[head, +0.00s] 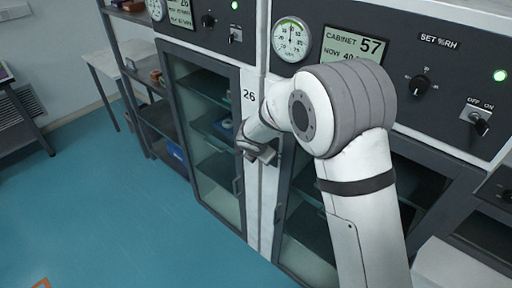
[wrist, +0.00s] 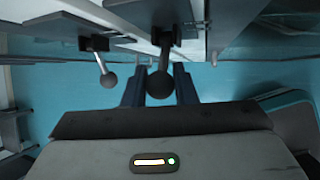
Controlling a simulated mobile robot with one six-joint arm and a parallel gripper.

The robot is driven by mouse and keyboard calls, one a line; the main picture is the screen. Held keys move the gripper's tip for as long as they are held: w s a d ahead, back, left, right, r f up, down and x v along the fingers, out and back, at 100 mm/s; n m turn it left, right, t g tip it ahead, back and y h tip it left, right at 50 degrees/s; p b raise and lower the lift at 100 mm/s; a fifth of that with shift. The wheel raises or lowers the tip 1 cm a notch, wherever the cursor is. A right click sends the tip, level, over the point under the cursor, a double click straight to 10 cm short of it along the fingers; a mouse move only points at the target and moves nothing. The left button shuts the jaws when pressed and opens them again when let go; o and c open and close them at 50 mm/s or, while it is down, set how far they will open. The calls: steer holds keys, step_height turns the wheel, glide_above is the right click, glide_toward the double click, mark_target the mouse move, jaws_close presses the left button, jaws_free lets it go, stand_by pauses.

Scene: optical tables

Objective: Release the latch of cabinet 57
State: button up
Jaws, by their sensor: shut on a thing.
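Cabinet 57 (head: 415,45) stands at the right in the head view, its name on a lit display. Its dark-framed glass door (head: 308,222) looks closed and is partly behind my arm. My gripper (head: 262,153) is at the upper left edge of this door, beside the white strip between two cabinets. In the wrist view, my gripper (wrist: 160,92) has its two dark fingers either side of a latch lever's ball knob (wrist: 160,85), shut on it. The lever (wrist: 165,48) hangs from a dark mount. In the head view the latch is hidden by my gripper.
A second latch with a ball knob (wrist: 108,80) is close by on the left in the wrist view. Cabinet 26 (head: 212,150) stands left of cabinet 57, door closed. An open shelf rack (head: 135,80) is farther left.

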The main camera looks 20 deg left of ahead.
steer(key=shift+w+a+r, duration=0.1)
steer(key=shift+w+r, duration=0.05)
steer(key=shift+r, duration=0.2)
steer(key=o, duration=0.8)
steer(key=shift+o, duration=0.6)
steer(key=shift+f, duration=0.15)
steer(key=v, duration=0.7)
steer(key=shift+s+r, duration=0.3)
